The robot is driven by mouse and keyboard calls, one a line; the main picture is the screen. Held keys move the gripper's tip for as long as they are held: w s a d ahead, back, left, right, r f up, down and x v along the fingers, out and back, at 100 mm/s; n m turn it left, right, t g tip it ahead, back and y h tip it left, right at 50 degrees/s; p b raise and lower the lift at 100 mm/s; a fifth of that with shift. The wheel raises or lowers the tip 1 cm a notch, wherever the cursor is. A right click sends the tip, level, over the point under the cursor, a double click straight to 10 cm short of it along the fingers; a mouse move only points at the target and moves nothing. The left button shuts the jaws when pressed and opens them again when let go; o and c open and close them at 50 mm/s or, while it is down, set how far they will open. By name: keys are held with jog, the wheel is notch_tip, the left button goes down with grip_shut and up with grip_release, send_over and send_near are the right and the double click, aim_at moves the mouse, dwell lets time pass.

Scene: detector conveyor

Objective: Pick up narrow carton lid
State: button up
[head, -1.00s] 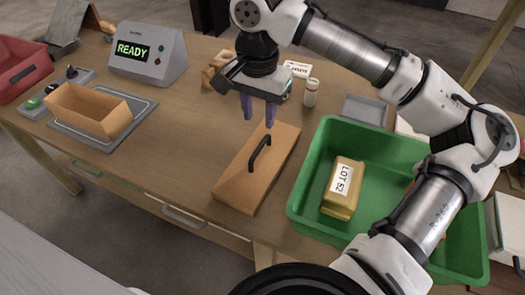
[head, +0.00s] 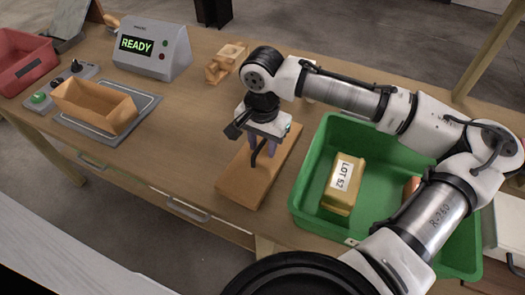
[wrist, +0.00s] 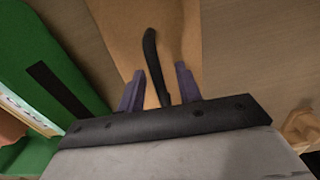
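The narrow carton lid (head: 242,184) is a flat tan board with a black arched handle (head: 257,152) on top. It lies on the table left of the green bin. My gripper (head: 263,147) is directly over the lid, pointing down, with its purple fingers low at the handle. In the wrist view the two fingers (wrist: 159,88) are apart, one on each side of the black handle (wrist: 152,60), with visible gaps. The lid (wrist: 115,32) lies beneath them. The fingertips' exact height against the handle is hard to tell.
A green bin (head: 299,187) to the right holds a gold package labelled LOT 52 (head: 342,186). An open tan carton (head: 95,104) sits on a grey plate at left, near a READY console (head: 150,48). A red bin (head: 22,66) is far left. Wooden blocks (head: 226,62) lie behind.

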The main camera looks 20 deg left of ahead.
grip_shut()
